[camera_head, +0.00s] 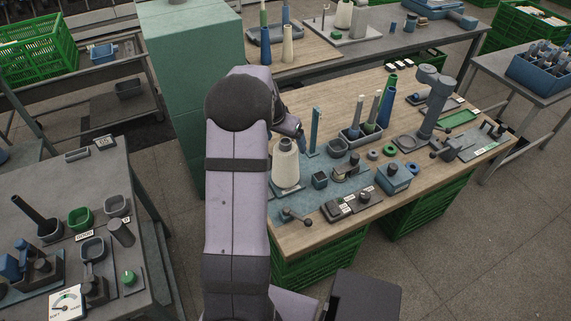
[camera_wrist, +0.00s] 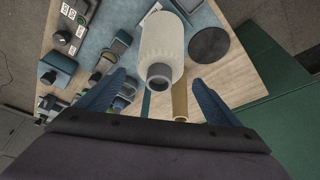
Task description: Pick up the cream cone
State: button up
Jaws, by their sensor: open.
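A large cream cone (camera_head: 286,167) of yarn stands upright on a blue-grey mat (camera_head: 345,181) at the left of the wooden workbench, its dark tip up. In the wrist view the cream cone (camera_wrist: 162,40) lies straight ahead, its dark tip pointing toward me. My gripper (camera_wrist: 158,78) is open, its two blue fingers apart on either side of the cone's tip end. Nothing is held between them. In the head view my arm hides most of the gripper; a blue finger (camera_head: 300,131) shows just behind and above the cone.
A blue upright post (camera_head: 315,130) stands close right of the cone. Slim cones (camera_head: 371,112) stand in a tray further right. Small cups, blocks and a grey stand (camera_head: 431,100) crowd the bench. A dark disc (camera_wrist: 208,45) lies beside the cone.

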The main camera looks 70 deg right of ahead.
jog(key=shift+a+p+x, duration=0.15)
jog(key=shift+p+x, duration=0.55)
jog(key=shift+x, duration=0.9)
jog(key=shift+a+p+x, duration=0.1)
jog(key=shift+p+x, duration=0.6)
jog(key=shift+x, duration=0.9)
jog(key=shift+f, duration=0.1)
jog(key=c, duration=1)
